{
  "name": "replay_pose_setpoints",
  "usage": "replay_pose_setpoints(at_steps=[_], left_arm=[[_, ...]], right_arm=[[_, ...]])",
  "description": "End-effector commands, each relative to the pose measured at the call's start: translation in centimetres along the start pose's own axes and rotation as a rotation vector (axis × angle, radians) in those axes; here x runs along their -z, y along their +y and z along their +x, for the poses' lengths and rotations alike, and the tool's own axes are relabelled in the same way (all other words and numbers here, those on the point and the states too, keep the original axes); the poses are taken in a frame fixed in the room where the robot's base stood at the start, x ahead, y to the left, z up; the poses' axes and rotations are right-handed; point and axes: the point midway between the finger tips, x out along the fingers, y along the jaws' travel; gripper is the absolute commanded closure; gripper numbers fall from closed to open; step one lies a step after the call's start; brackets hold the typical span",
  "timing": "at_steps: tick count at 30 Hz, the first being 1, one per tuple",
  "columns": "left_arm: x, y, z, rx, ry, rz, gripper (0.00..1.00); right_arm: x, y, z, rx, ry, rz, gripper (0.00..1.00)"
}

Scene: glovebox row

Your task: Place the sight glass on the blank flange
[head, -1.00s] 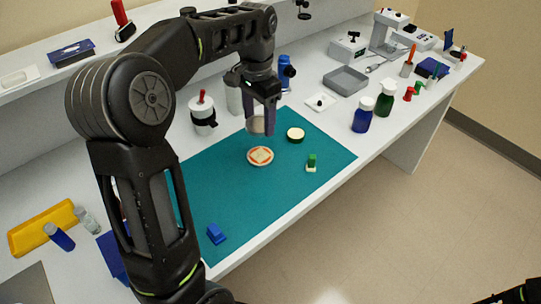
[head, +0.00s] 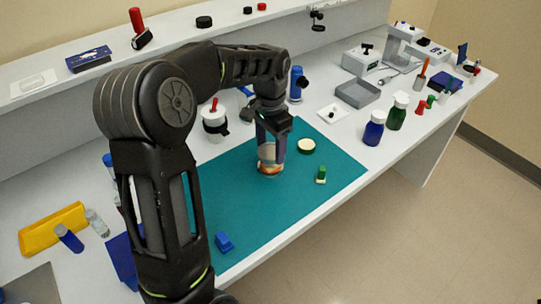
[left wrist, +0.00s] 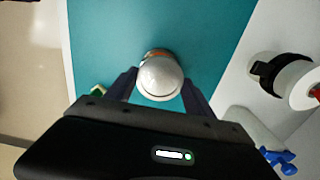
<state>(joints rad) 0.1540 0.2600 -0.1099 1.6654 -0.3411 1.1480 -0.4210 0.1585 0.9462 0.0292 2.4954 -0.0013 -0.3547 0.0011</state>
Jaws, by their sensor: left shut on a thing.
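My left gripper (head: 271,158) is shut on the sight glass (head: 267,153), a pale, round, glassy piece. In the left wrist view the sight glass (left wrist: 160,78) sits between the two fingers. The blank flange, a round tan disc with an orange-red marking (head: 270,171), lies on the teal mat (head: 235,215) directly below. The glass and fingers cover most of it. In the left wrist view a brownish rim of the flange (left wrist: 156,53) shows past the glass. I cannot tell whether glass and flange touch. My right gripper is out of view.
A dark-rimmed cream disc (head: 306,146) and a small green-topped piece (head: 321,175) lie close by on the mat. A blue block (head: 224,242) lies near its front edge. A white canister (head: 214,122) stands behind. The mat's middle is clear.

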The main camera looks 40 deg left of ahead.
Motion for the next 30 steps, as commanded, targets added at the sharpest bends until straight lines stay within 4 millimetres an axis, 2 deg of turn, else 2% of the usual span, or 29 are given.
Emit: replay_pose_setpoints(at_steps=[5,12,25,26,30], left_arm=[[0.0,0.0,0.5,0.000,0.001,0.000,1.00],[0.0,0.0,3.4,0.000,0.001,0.000,1.00],[0.1,0.0,4.0,0.001,0.003,0.000,1.00],[0.0,0.0,4.0,0.000,0.001,0.000,0.36],[0.0,0.0,4.0,0.000,0.001,0.000,0.24]], right_arm=[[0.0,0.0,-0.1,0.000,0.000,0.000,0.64],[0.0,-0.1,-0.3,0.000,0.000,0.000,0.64],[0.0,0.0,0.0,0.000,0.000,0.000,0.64],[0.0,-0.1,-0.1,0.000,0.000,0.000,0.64],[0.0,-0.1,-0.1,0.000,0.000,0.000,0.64]])
